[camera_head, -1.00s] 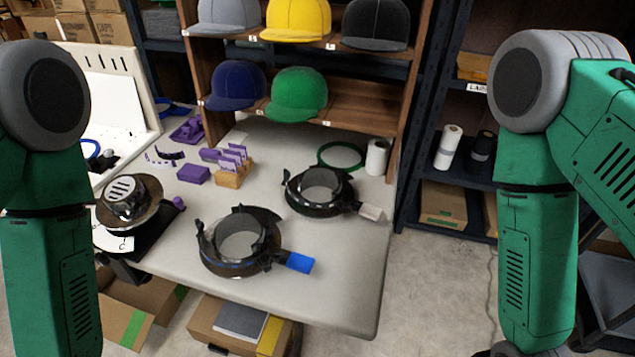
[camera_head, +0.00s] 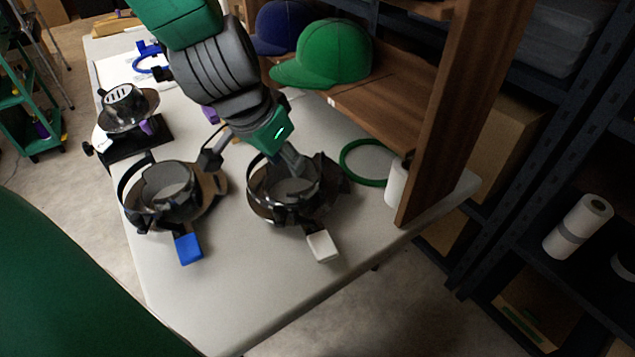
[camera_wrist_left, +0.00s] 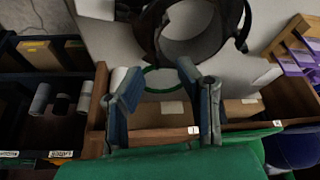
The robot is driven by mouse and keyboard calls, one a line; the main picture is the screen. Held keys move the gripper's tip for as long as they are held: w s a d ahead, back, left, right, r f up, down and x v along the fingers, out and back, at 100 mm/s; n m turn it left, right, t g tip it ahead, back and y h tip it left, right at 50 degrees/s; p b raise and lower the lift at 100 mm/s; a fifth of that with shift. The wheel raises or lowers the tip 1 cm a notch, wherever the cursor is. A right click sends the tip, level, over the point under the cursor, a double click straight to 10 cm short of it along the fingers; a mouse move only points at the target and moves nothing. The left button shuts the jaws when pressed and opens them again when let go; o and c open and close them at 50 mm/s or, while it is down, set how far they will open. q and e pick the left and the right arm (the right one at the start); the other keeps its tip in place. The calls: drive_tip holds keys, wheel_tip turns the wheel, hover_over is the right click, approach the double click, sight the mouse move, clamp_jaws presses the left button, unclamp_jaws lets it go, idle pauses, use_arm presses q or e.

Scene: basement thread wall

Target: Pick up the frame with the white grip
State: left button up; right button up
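The frame with the white grip (camera_head: 322,246) lies on the table. It is a dark ring-shaped cap frame, and its grip points to the front edge. My left gripper (camera_head: 252,158) is over its back-left side with fingers spread. One finger overlaps the ring in the picture; I cannot tell whether it touches. In the left wrist view the open fingers (camera_wrist_left: 156,78) have nothing between them, and a round dark frame (camera_wrist_left: 160,45) shows beyond the tips. My right gripper is not in view.
A similar frame with a blue grip (camera_head: 188,248) lies to the left. A green ring (camera_head: 346,168) and a white roll (camera_head: 396,186) are at the right, by the wooden shelf (camera_head: 450,110) with caps (camera_head: 335,52). The table front (camera_head: 250,290) is clear.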

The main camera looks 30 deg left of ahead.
use_arm(q)
drive_tip(key=b, duration=0.4)
hover_over(312, 193)
drive_tip(key=s, duration=0.2)
drive_tip(key=f, duration=0.6)
drive_tip(key=shift+s+d+f, duration=0.15)
drive_tip(key=shift+d+f, duration=0.1)
drive_tip(key=shift+d, duration=0.05)
drive_tip(key=shift+w+a+f, duration=0.2)
drive_tip(key=shift+a+f, duration=0.1)
drive_tip(key=shift+f, duration=0.15)
drive_tip(key=b+x, duration=0.1)
drive_tip(key=x, duration=0.2)
drive_tip(key=b+x, duration=0.1)
drive_tip(key=shift+w+a+f+b, duration=0.25)
drive_tip(key=shift+a+b, duration=0.05)
drive_tip(key=shift+w+d+f, duration=0.15)
drive_tip(key=shift+d+f, duration=0.05)
drive_tip(key=shift+r, duration=0.1)
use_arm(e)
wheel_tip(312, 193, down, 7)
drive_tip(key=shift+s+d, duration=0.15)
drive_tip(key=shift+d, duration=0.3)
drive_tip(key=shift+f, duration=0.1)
use_arm(q)
drive_tip(key=c, duration=0.7)
drive_tip(key=shift+a, duration=0.15)
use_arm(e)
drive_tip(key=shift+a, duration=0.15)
